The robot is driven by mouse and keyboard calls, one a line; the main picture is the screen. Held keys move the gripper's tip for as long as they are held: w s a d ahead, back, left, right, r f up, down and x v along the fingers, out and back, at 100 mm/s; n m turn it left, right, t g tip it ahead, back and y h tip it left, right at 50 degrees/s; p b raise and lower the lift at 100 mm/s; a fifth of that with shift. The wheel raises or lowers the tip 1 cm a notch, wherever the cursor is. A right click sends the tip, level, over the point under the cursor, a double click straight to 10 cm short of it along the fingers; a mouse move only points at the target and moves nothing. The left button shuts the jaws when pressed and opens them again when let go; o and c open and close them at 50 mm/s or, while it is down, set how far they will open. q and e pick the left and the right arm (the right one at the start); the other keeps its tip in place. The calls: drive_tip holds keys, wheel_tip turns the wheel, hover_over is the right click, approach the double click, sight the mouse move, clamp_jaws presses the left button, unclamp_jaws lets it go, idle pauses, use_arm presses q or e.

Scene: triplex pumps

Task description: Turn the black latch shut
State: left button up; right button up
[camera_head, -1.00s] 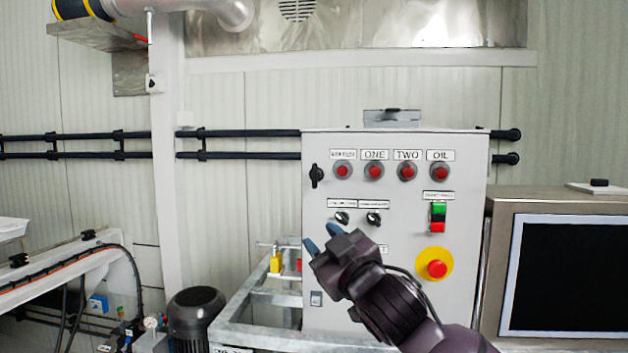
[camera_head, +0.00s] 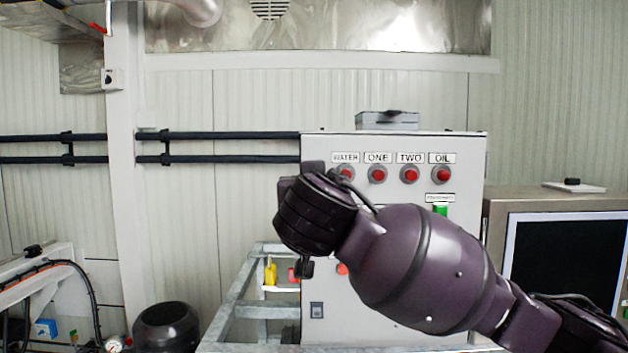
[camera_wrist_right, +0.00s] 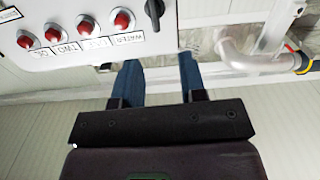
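The black latch (camera_wrist_right: 154,10) is on the grey control cabinet (camera_wrist_right: 85,25), beside the WATER label. It shows at the top edge of the right wrist view, partly cut off, its handle roughly across the row of lights. In the head view my right arm hides it. My right gripper (camera_wrist_right: 159,62) has its two blue fingers apart with nothing between them. The latch lies ahead of the fingers and they appear apart from it. In the head view my right wrist covers the cabinet's left edge and hides the fingers. My left gripper is not in view.
The cabinet (camera_head: 470,165) carries several red lights and a green button (camera_head: 440,210). A metal frame (camera_head: 235,310) with a yellow item (camera_head: 270,272) stands at its lower left. A monitor (camera_head: 570,260) stands to the right. Black rails (camera_head: 230,135) run along the wall.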

use_arm(q)
drive_tip(key=p, duration=0.1)
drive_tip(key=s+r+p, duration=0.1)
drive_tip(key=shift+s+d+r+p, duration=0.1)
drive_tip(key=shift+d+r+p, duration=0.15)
drive_tip(key=shift+p, duration=0.1)
use_arm(e)
drive_tip(key=w, duration=1)
drive_tip(key=shift+w+d+m, duration=0.3)
drive_tip(key=shift+w+d, duration=0.05)
drive_tip(key=shift+c, duration=0.4)
clamp_jaws()
